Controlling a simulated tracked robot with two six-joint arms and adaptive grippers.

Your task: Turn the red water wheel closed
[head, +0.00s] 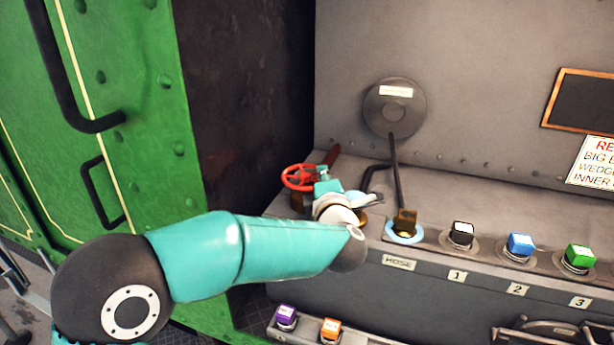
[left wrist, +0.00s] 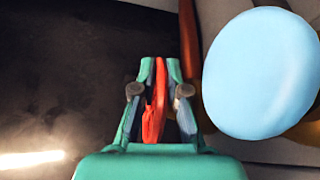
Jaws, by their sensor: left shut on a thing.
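The red water wheel (head: 300,178) sits at the left end of the grey console in the head view. My left gripper (head: 322,179) is at the right side of its rim, with my teal arm reaching in from the left. In the left wrist view my left gripper (left wrist: 159,75) is shut on the red wheel (left wrist: 155,105), whose rim stands edge-on between the two fingers. The wheel's mount is largely hidden behind my wrist in the head view. My right gripper is not in view.
A pale blue round thing (left wrist: 262,72) is close right of the gripper in the wrist view. A lever (head: 396,175) with a brass base rises right of my wrist. Black (head: 461,233), blue (head: 520,244) and green (head: 579,257) buttons line the console. A green door (head: 140,120) stands left.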

